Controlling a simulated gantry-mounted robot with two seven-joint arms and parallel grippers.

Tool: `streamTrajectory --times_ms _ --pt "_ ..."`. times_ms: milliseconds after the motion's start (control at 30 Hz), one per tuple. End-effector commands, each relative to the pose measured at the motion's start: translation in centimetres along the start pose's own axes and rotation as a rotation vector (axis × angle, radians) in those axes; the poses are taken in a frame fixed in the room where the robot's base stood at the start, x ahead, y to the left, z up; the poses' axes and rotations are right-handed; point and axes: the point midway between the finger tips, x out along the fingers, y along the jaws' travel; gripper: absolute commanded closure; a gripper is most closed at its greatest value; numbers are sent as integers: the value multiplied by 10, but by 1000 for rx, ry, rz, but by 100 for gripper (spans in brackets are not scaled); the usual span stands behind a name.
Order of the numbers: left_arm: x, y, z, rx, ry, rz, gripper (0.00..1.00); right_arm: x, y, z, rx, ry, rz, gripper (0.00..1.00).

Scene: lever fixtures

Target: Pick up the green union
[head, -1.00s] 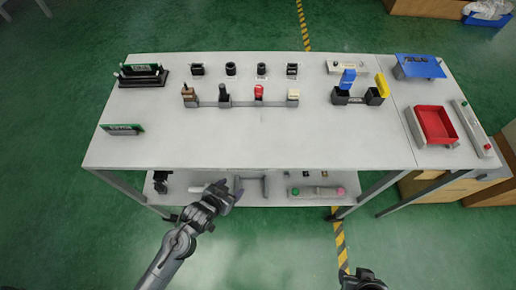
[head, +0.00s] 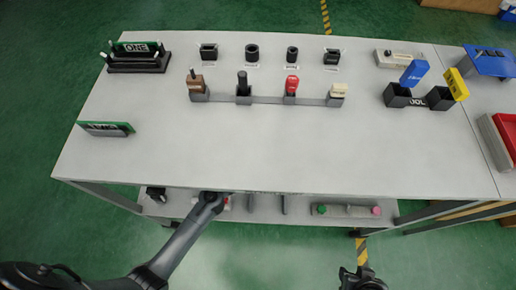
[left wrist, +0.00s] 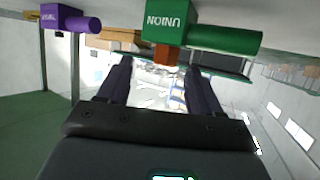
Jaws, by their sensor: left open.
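The green union (left wrist: 168,22) shows at the top of the left wrist view, as a green block with upside-down "UNION" lettering and a green cylinder to its right. A small orange-brown piece (left wrist: 166,53) shows just below it. My left gripper (left wrist: 159,66) is open, its two dark fingers pointing toward the union with nothing held between them. In the head view my left arm reaches to the lower shelf (head: 295,212), and its fingers and the union are hidden by the tabletop edge. A dark part of my right arm (head: 362,280) shows at the bottom edge; its jaws are unclear.
A purple block with a cylinder (left wrist: 60,17) is left of the union in the left wrist view. The tabletop (head: 270,150) overhangs the lower shelf; its front is clear. A bar with green and pink ends (head: 347,211) lies on the shelf, to the right.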

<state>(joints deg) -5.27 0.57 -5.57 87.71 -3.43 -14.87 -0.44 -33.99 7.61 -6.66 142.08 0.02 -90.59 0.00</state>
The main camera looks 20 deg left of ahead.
Motion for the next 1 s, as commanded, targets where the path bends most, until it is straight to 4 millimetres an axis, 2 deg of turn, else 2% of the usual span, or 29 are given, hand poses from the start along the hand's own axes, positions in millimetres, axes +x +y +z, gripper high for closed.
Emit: streamTrajectory --times_ms 233,500,633,1000 --pt "13 -1 1 0 0 0 35 7 -3 -5 5 19 -8 57" --pt "43 -4 2 -1 2 0 35 34 -5 4 7 16 -9 57" --pt "56 -4 1 -1 -1 0 35 42 -6 6 8 15 -10 57" --pt "60 -4 3 -2 -11 1 37 42 -6 6 10 15 -11 57"
